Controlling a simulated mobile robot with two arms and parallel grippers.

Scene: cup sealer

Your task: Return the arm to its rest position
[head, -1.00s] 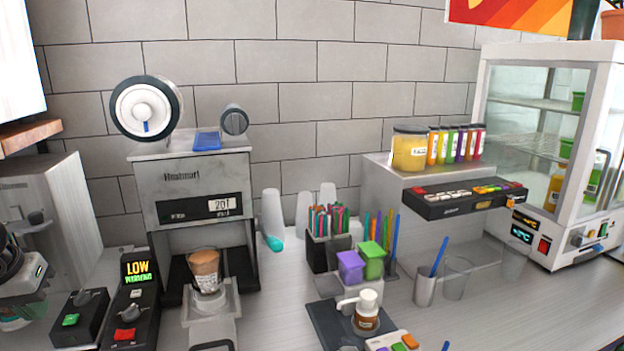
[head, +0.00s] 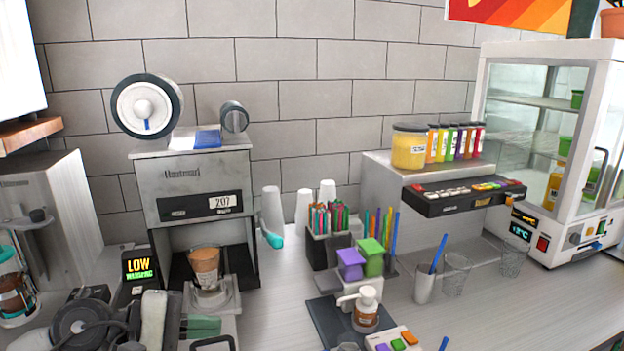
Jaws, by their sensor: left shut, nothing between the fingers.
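My left gripper (head: 201,327) is low at the front left, with greenish fingers shut and nothing between them. It is in front of the cup sealer (head: 195,180), beside the sealer's pulled-out tray and below the cup. A clear cup with a brown drink (head: 205,264) stands upright in the sealer's holder, apart from the fingers. My left arm covers most of the control boxes at the front left; the box with the lit "LOW" sign (head: 139,268) still shows above it. My right gripper is out of view.
A grey machine (head: 65,205) and a teal-topped jug (head: 14,285) stand at the left. A glass display case (head: 545,150) stands at far right.

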